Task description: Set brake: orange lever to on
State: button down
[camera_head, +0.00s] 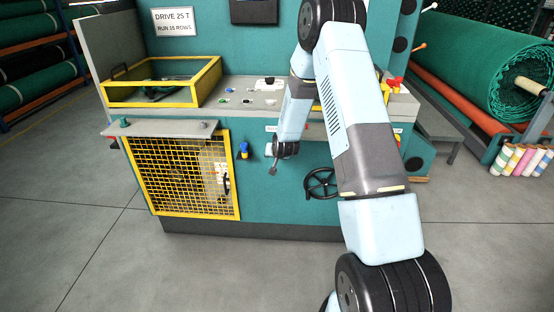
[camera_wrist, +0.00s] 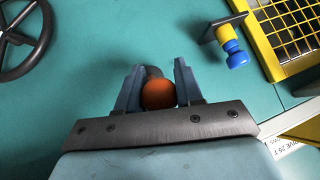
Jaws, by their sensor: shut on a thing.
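The orange lever shows in the wrist view as a round orange knob (camera_wrist: 158,94) with a dark stem behind it. My gripper (camera_wrist: 157,82) is shut on this knob, one finger on each side of it. In the head view my gripper (camera_head: 275,166) is at the teal machine front, between the blue knob and the black handwheel. There the lever is mostly hidden by my gripper, and I cannot read its on or off marks.
A black handwheel (camera_head: 321,183) is close on the right in the head view. A blue knob (camera_head: 244,150) and a yellow mesh guard (camera_head: 180,178) are on the left. A grey ledge with buttons (camera_head: 245,96) lies above. Open floor (camera_head: 250,270) lies in front.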

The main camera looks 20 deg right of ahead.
jog(key=shift+w+r, duration=0.25)
jog(key=shift+r, duration=0.2)
jog(key=shift+w+r, duration=0.1)
jog(key=shift+r, duration=0.05)
jog(key=c, duration=0.8)
grip_release()
jog(key=shift+o, duration=0.2)
jog(key=v, duration=1.3)
jog(key=shift+s, duration=0.4)
jog(key=shift+d, duration=0.15)
